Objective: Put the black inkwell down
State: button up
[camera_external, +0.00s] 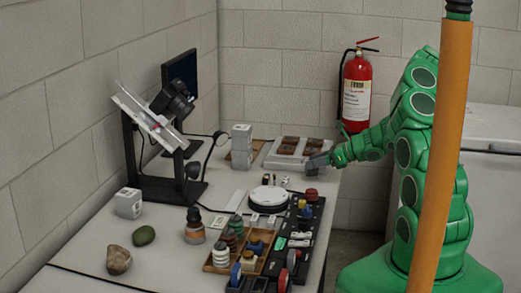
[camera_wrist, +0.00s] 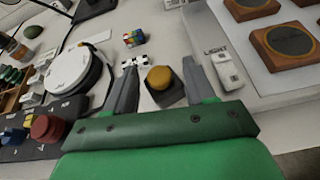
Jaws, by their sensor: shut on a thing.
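My gripper (camera_external: 312,163) is over the far right part of the table, near its right edge, in the external view. In the wrist view my gripper (camera_wrist: 162,66) is shut on the black inkwell (camera_wrist: 166,95), a small dark block-like pot with a round mustard-yellow top. The inkwell is between the two grey fingers and looks upright. I cannot tell whether its base touches the table (camera_external: 217,182). In the external view I cannot make out the inkwell at the gripper.
A pale tray (camera_external: 273,161) with dark discs on wooden bases stands close by. A coloured cube (camera_wrist: 134,38) and a white round device (camera_external: 268,198) are near.

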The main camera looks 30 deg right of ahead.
jog(key=shift+f, duration=0.95)
jog(key=shift+f, duration=0.15)
jog(key=o, duration=1.4)
